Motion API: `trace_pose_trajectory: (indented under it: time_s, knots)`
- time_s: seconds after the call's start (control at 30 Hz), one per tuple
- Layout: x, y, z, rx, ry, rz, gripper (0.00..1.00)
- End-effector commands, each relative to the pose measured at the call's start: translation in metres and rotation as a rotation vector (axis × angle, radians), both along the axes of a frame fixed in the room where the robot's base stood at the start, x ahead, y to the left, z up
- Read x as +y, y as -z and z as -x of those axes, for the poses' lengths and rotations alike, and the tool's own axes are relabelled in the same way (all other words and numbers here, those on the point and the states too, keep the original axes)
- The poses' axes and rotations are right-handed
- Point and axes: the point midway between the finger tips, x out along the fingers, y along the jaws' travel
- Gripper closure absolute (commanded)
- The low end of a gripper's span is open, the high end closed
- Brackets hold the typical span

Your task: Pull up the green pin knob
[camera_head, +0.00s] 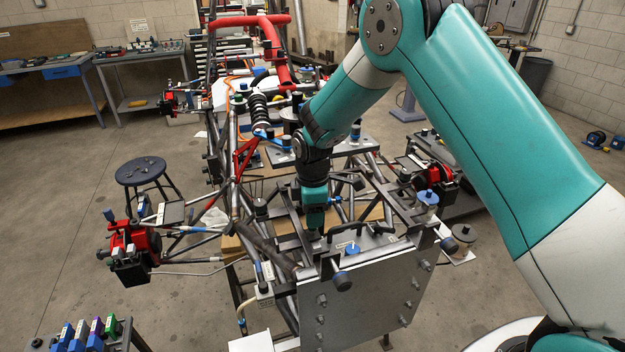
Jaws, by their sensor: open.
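My gripper (315,228) points down over the front part of the tube chassis (265,246), just behind the upright metal plate. It is open; its fingertips are small and partly lost among dark tubes and brackets. I cannot clearly make out a green pin knob near it; my gripper and arm may hide it. Blue-topped knobs show on the chassis: one on the plate's top edge (352,248) and one to the right (428,197). A green-topped piece (110,323) stands in a rack at the lower left, apart from the chassis.
The metal plate (365,300) with bolts stands at the front. Red-and-black hub units sit at left (128,245) and right (434,177). A red bent tube (275,50) rises behind. A dark stool (141,171) stands left. The floor at left is mostly free.

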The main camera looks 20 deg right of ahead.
Motion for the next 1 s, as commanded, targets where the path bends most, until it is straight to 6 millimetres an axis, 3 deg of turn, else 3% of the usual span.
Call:
trace_pose_trajectory:
  time_s: [0.5,0.7,1.0]
  knots:
    - [0.000,-0.122,0.000,-0.004,0.000,-0.001,0.49]
    - [0.000,-0.146,0.000,-0.002,0.000,-0.001,0.49]
    - [0.000,-0.151,0.000,0.001,0.000,0.000,0.49]
